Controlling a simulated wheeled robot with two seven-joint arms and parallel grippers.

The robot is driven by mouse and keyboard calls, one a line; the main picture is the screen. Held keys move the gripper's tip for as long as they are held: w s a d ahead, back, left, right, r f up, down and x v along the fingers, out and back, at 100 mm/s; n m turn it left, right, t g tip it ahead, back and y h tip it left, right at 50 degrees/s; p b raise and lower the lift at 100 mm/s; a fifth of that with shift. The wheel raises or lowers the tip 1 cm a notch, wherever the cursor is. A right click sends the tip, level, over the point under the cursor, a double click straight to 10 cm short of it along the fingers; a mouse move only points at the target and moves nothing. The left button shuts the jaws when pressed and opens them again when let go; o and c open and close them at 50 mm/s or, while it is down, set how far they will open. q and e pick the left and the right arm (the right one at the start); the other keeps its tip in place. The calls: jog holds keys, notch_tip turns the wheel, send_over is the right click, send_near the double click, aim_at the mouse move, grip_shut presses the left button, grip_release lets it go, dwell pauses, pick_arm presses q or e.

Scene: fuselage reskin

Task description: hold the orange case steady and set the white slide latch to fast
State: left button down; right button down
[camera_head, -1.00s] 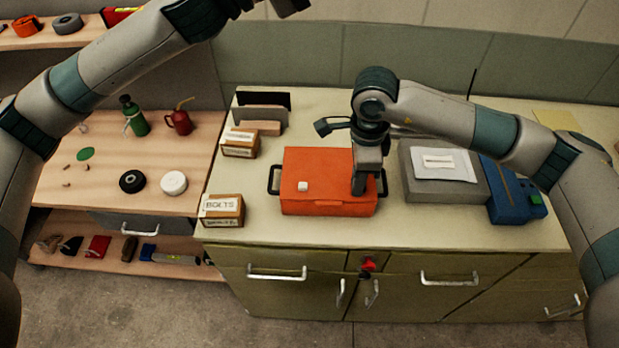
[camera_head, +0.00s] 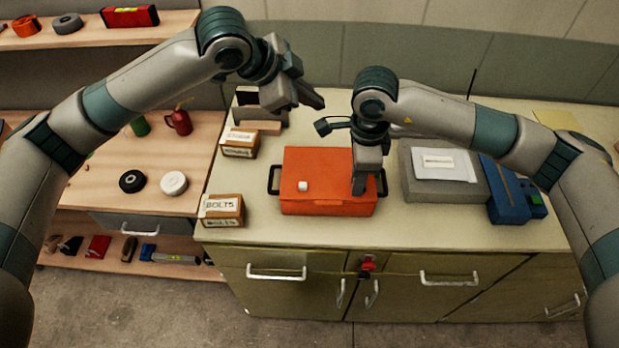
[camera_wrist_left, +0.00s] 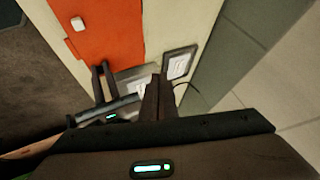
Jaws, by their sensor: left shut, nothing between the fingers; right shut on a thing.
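The orange case (camera_head: 318,170) lies flat on the workbench, with a dark handle at each side. The white slide latch (camera_head: 303,186) is a small block on its top, left of the middle. My right gripper (camera_head: 359,190) reaches down onto the right part of the case and is shut on it. Its fingers hide the exact spot held. My left gripper (camera_head: 318,103) is shut and empty, in the air above and behind the case. The left wrist view shows the case (camera_wrist_left: 115,35), the latch (camera_wrist_left: 78,23) and my left fingers (camera_wrist_left: 155,88), apart from both.
Two cardboard boxes (camera_head: 222,210) (camera_head: 240,143) stand left of the case. A grey box (camera_head: 420,188) with a paper on it and a blue tool (camera_head: 505,195) are at the right. A wooden shelf unit (camera_head: 205,150) stands at the left. The bench front strip is clear.

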aim_at(301, 186)
pick_arm(q)
jog(key=s+a+f+g+y, duration=0.2)
jog(key=s+a+f+g, duration=0.2)
jog(key=s, duration=0.5)
jog(key=shift+f+m+g+y, duration=0.3)
jog(key=shift+f+y, duration=0.1)
jog(key=shift+f, duration=0.2)
jog(key=shift+d+f, duration=0.1)
jog(key=shift+f, duration=0.05)
jog(key=x, duration=0.9)
jog(key=shift+s+d+f, duration=0.1)
jog(key=shift+d+f, duration=0.05)
jog(key=shift+f, duration=0.2)
jog(key=shift+a, duration=1.25)
pick_arm(e)
jog(key=shift+d, duration=0.15)
